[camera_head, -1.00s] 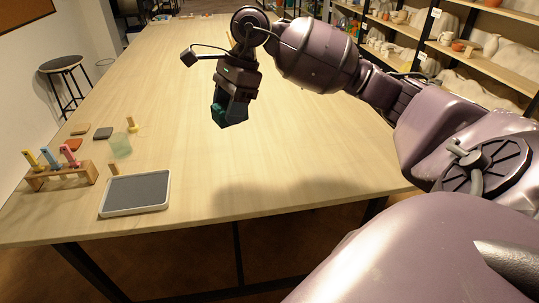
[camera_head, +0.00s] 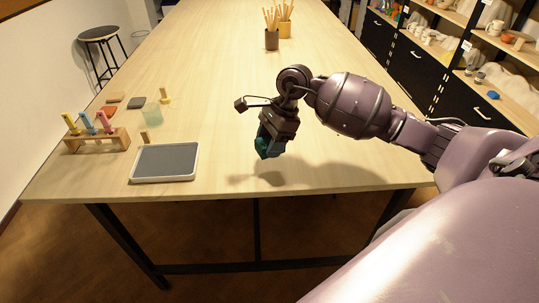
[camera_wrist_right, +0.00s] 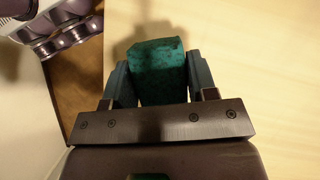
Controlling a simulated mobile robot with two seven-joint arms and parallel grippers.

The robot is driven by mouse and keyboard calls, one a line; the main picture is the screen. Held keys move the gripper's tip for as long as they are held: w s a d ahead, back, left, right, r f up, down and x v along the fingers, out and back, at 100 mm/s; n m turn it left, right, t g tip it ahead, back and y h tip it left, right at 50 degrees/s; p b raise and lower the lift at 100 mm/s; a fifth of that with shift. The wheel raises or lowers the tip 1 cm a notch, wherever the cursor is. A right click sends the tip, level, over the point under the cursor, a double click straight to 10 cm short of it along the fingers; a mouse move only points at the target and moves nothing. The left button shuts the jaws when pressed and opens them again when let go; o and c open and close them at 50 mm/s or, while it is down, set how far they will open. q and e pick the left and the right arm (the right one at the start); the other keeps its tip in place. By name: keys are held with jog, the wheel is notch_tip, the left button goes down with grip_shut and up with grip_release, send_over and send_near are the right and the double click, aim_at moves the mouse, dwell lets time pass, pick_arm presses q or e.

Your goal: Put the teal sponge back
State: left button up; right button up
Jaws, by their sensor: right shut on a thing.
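The teal sponge (camera_wrist_right: 158,70) is a dark teal block between the two fingers of my right gripper (camera_wrist_right: 160,85) in the right wrist view. In the head view my right gripper (camera_head: 270,147) points down over the table, and the sponge (camera_head: 262,146) shows as a small teal patch, partly hidden by the fingers. The gripper is shut on the sponge and holds it above the tabletop, with a shadow beneath. It is to the right of the grey-topped tray. My left gripper is not in view.
The middle of the table is clear.

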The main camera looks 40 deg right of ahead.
aim_at(269, 165)
jog(key=shift+f, duration=2.35)
jog(key=shift+f, duration=0.1)
jog(key=o, duration=0.9)
